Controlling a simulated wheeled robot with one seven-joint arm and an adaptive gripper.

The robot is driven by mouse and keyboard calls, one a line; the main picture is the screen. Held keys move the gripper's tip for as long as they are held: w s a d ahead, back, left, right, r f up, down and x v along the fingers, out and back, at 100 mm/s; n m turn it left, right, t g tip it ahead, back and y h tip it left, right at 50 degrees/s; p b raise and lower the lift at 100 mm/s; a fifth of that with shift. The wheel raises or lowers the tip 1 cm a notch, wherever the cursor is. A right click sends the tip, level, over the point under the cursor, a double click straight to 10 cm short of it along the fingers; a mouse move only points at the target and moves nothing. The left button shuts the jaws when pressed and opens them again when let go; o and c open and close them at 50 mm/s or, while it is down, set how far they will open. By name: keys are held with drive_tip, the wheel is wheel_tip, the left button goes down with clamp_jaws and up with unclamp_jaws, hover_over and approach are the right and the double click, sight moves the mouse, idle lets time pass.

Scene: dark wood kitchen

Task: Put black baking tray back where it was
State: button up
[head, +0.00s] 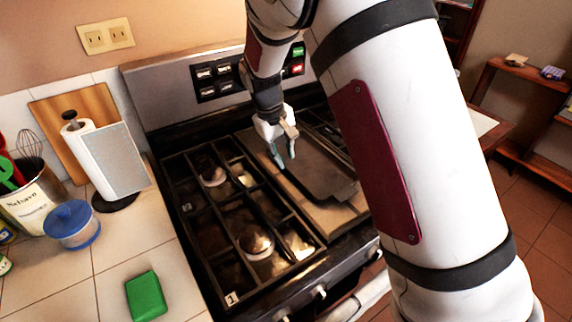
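The black baking tray (322,178) lies flat on the right half of the stove, on top of a brownish flat plate (318,214). My arm hides part of its right side. My gripper (284,160) points down at the tray's back left part. Its two teal-tipped fingers are apart, with a gap showing between them and nothing seen in the gap. Whether the fingertips touch the tray cannot be told from this view.
Black grates with burners (257,240) fill the stove's left half. The control panel (222,80) stands behind. On the left counter are a paper towel holder (118,160), a blue-lidded container (72,222), a utensil pot (35,195) and a green block (146,296). Shelves (520,72) stand at right.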

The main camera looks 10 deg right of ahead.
drive_tip(key=s+d+r+m+t+y, duration=0.1)
drive_tip(key=s+d+r, duration=0.2)
drive_tip(key=s+r, duration=0.5)
drive_tip(key=s+d+r+m+y, duration=0.1)
drive_tip(key=s+d+r, duration=0.1)
drive_tip(key=s+r, duration=0.6)
drive_tip(key=s+d+r+m+t, duration=0.1)
drive_tip(key=s+r, duration=0.1)
drive_tip(key=s, duration=0.6)
drive_tip(key=s+d+r+m+t, duration=0.1)
drive_tip(key=s+d+t, duration=0.1)
drive_tip(key=s, duration=0.6)
drive_tip(key=shift+d+r+m, duration=0.25)
drive_tip(key=shift+r+m, duration=0.05)
drive_tip(key=shift+r, duration=0.05)
